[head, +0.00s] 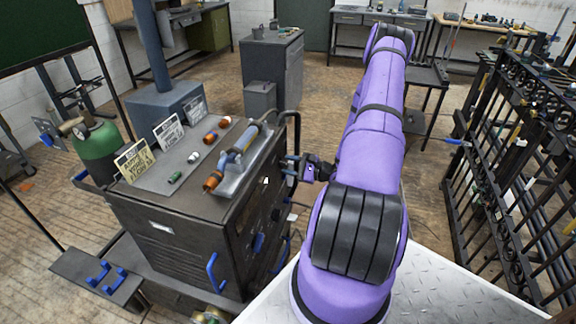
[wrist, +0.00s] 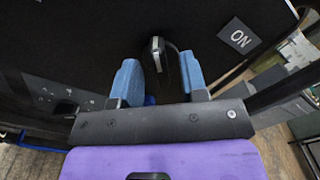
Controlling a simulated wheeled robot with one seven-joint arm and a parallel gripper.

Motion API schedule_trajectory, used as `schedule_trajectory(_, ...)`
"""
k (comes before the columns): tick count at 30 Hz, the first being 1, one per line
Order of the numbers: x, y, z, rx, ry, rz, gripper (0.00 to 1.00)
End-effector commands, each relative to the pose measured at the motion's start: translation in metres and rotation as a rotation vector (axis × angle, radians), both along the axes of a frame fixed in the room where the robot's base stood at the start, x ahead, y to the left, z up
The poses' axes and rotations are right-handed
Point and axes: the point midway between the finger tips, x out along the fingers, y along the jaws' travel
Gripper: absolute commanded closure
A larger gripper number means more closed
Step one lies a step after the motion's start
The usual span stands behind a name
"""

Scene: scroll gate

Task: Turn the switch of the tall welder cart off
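The tall welder cart (head: 185,225) is a dark cabinet at left centre in the head view. My gripper (head: 289,167) is at its right-hand face, near the upper part. In the wrist view my gripper (wrist: 158,65) has two blue fingers spread apart with a gap between them. A small switch lever (wrist: 156,46) with a pale metallic end stands on the dark panel, between and just beyond the fingertips. No finger clearly touches it. A grey "ON" label (wrist: 239,37) is on the panel to its right. In the head view the switch is hidden.
Torches and small parts lie on the cart top, beside yellow and white signs (head: 134,160). A green gas cylinder (head: 98,150) stands left of the cart. A black handle rail (head: 297,130) rises near my gripper. A black iron gate (head: 510,170) stands at right.

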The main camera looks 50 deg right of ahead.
Motion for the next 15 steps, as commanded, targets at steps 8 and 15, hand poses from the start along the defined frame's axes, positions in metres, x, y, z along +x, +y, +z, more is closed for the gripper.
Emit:
schedule_trajectory(8, -0.046, -0.019, 0.0, 0.0, 0.001, -0.003, 0.6)
schedule_trajectory(15, -0.08, -0.034, 0.0, 0.0, 0.002, -0.003, 0.6)
